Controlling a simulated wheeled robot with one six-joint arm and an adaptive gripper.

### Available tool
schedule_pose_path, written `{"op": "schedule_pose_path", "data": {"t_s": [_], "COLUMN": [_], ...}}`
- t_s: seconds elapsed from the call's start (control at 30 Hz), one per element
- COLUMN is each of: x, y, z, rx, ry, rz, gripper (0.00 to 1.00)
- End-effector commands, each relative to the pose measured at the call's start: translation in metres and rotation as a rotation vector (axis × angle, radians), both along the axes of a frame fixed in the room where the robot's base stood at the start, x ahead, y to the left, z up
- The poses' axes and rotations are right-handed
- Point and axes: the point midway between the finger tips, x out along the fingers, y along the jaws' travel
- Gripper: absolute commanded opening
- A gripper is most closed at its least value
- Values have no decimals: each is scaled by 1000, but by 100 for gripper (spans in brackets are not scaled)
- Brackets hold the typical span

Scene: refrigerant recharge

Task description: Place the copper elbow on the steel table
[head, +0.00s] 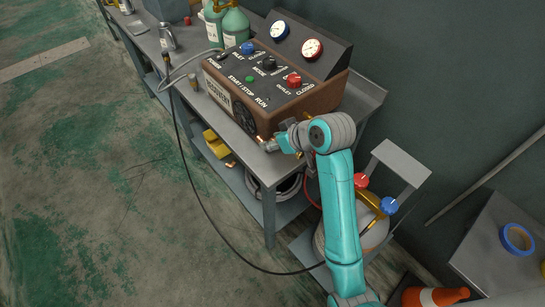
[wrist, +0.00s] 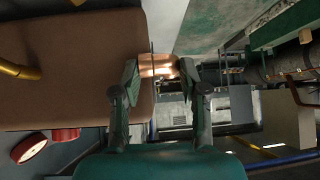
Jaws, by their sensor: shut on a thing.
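The copper elbow shows as a shiny copper piece (wrist: 157,58) between my fingers in the wrist view. It also shows as a small bright copper spot (head: 262,140) in the head view. My gripper (wrist: 158,72) is shut on it. In the head view my gripper (head: 268,143) is at the near right corner of the recovery machine, over the end of the steel table (head: 268,169). I cannot tell whether the elbow touches the table; its full shape is partly hidden by the fingers.
The brown recovery machine (head: 310,108) stands close beside my gripper, its gauges behind. A black hose (head: 187,150) hangs off the table's front. A grey cylinder (head: 374,236) with red and blue knobs stands at right. Green bottles (head: 235,27) stand at the table's far end.

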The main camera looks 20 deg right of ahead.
Motion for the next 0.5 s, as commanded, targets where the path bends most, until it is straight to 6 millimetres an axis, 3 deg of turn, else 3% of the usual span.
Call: {"op": "schedule_pose_path", "data": {"t_s": [0.03, 0.2, 0.5], "x": [-1, -1, 0], "y": [0, 0, 0], "z": [-13, -43, -63], "rx": [1, 1, 0], "ry": [6, 2, 0], "rz": [0, 0, 0], "gripper": [11, 11, 11]}}
